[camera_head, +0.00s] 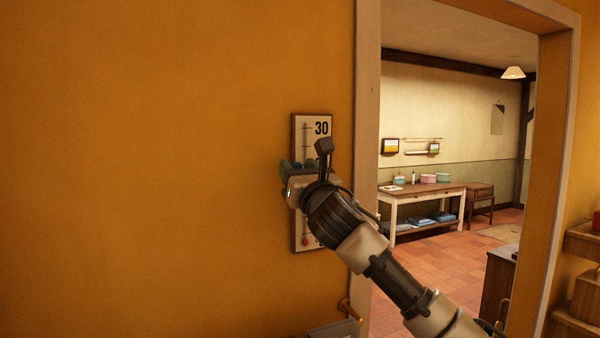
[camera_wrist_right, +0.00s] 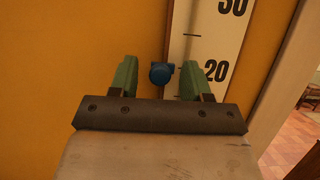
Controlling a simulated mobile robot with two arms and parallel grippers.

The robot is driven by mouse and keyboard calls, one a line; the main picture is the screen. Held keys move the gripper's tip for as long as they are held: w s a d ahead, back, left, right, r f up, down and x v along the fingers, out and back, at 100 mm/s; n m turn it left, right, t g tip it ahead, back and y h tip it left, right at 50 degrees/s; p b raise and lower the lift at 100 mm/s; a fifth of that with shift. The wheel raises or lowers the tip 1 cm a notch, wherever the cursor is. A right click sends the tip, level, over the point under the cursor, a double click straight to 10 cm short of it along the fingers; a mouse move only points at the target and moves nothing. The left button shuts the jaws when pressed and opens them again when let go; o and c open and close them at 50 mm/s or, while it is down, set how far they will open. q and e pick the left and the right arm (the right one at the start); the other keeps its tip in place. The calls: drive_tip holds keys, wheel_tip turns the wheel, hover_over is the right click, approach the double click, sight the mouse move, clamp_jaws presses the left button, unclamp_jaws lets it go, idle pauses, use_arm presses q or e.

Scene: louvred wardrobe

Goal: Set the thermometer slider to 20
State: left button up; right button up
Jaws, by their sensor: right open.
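The thermometer (camera_head: 311,138) is a tall pale board with a dark wooden edge, mounted on the orange wall. Its upper number 30 shows in the head view, and 30 and 20 show in the right wrist view (camera_wrist_right: 205,35). A round blue slider knob (camera_wrist_right: 161,74) stands near the board's left edge, roughly level with the 20 in the wrist view. My right gripper (camera_wrist_right: 158,75) is open, its green fingers on either side of the knob with visible gaps. In the head view my right gripper (camera_head: 297,168) covers the board's middle. My left gripper is out of view.
A doorway with a pale frame (camera_head: 367,90) is just right of the thermometer. Beyond it, a white-legged table (camera_head: 430,190) holds boxes in another room. Wooden shelves (camera_head: 580,240) stand at the right edge. The wall to the left is bare.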

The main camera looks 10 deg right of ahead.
drive_tip(key=b+v, duration=0.5)
drive_tip(key=v, duration=0.5)
drive_tip(key=shift+s+f, duration=0.25)
drive_tip(key=shift+s, duration=0.1)
drive_tip(key=shift+d, duration=0.1)
